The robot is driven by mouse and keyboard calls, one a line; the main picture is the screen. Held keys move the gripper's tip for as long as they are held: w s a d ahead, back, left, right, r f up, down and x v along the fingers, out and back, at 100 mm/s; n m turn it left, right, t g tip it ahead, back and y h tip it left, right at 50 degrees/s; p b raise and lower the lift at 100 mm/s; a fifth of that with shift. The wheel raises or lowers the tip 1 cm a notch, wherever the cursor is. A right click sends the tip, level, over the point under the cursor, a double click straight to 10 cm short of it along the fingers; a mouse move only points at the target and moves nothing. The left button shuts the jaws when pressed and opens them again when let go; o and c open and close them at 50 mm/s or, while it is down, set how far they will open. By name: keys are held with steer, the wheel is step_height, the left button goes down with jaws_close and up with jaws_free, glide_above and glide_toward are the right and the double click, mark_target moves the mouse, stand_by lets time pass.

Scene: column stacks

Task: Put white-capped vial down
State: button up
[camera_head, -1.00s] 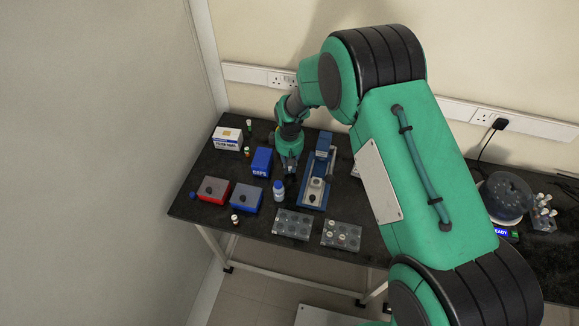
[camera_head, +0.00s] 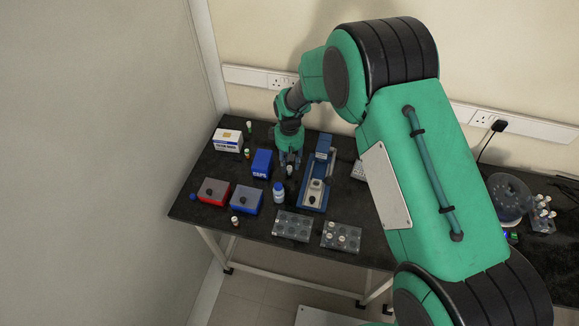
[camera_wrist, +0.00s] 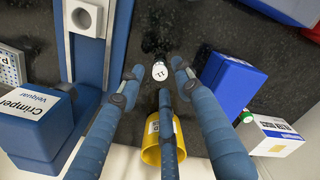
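The white-capped vial (camera_head: 289,172) stands upright on the dark bench between the blue caps box and the blue crimper. In the wrist view its round white cap (camera_wrist: 160,71), with a dark mark on it, faces the camera. My gripper (camera_head: 290,158) is just above and behind the vial in the head view. In the wrist view its three fingers (camera_wrist: 160,79) are spread apart, with visible gaps between them and the cap. The gripper is open and holds nothing.
The crimper (camera_head: 315,182) stands close on the right and the caps box (camera_head: 262,162) on the left. A yellow container (camera_wrist: 152,148) shows beneath the fingers in the wrist view. Two grey racks (camera_head: 292,226) (camera_head: 341,236) lie nearer.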

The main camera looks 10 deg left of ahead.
mark_target(290, 167)
step_height(290, 167, up, 9)
steer(key=shift+f+p, duration=0.2)
steer(key=shift+p, duration=0.25)
stand_by(0.5)
steer(key=s+d+r+m+t, duration=0.1)
steer(key=s+d+r+m, duration=0.25)
steer(key=d+r, duration=0.9)
steer(key=s+d+r+m+t, duration=0.15)
steer(key=s+d+r, duration=0.35)
steer(key=d+r, duration=0.75)
steer(key=s+d+r+m+t, duration=0.1)
steer(key=s+d+r+m, duration=0.2)
steer(key=s, duration=0.9)
steer(key=s+d+r+m+t, duration=0.2)
steer(key=s+d+r+m, duration=0.2)
steer(key=s+d+r, duration=0.3)
steer(key=s+d, duration=0.3)
steer(key=s, duration=0.2)
steer(key=shift+d, duration=0.25)
